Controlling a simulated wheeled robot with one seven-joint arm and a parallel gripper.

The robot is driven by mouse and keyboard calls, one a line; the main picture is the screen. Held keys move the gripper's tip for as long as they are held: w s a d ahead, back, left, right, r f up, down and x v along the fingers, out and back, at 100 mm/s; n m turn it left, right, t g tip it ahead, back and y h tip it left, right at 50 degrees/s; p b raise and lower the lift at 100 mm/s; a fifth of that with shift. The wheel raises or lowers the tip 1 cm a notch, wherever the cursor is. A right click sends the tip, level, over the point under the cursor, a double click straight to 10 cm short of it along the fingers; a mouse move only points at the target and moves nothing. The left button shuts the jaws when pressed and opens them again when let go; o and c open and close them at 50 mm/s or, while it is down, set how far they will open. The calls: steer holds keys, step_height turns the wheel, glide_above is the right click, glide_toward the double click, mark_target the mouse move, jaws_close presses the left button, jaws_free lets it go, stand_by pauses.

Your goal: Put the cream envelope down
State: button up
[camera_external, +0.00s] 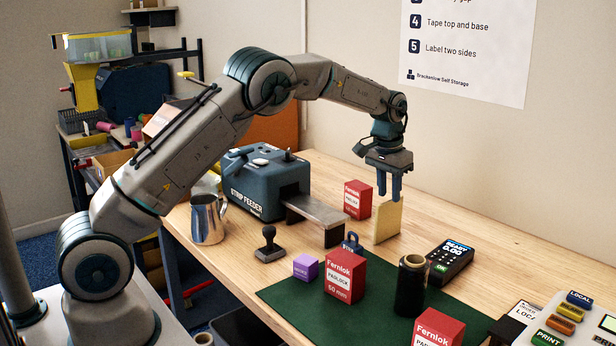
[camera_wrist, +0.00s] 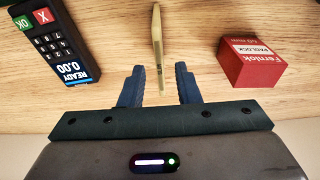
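The cream envelope (camera_external: 388,223) stands upright on edge on the wooden bench, below my gripper (camera_external: 389,192). In the wrist view the envelope (camera_wrist: 157,45) shows as a thin edge between the two blue fingers of my gripper (camera_wrist: 159,82). A clear gap shows on each side of it, so the fingers are open and not touching it. The fingertips are around its upper part. The envelope's lower edge appears to rest on the bench.
A red padlock box (camera_external: 357,199) stands close left of the envelope, with the strip feeder (camera_external: 262,186) beyond. A black card terminal (camera_external: 450,262) lies to the right. A dark bottle (camera_external: 411,286) and another padlock box (camera_external: 345,276) stand in front, on the green mat (camera_external: 375,325).

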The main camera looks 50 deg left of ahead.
steer(key=r, duration=0.4)
steer(key=shift+s+r, duration=0.3)
steer(key=shift+r, duration=0.1)
steer(key=s+a+r+t, duration=0.1)
steer(key=s+r, duration=0.4)
steer(key=s, duration=0.4)
steer(key=s+a+r, duration=0.1)
steer(key=s+r, duration=0.5)
steer(key=s, duration=0.3)
steer(key=s+f, duration=0.2)
steer(key=s, duration=1)
steer(key=s+f+t, duration=0.1)
steer(key=s+f, duration=0.1)
steer(key=s, duration=1.1)
steer(key=shift+a+f, duration=0.2)
steer(key=shift+f, duration=0.15)
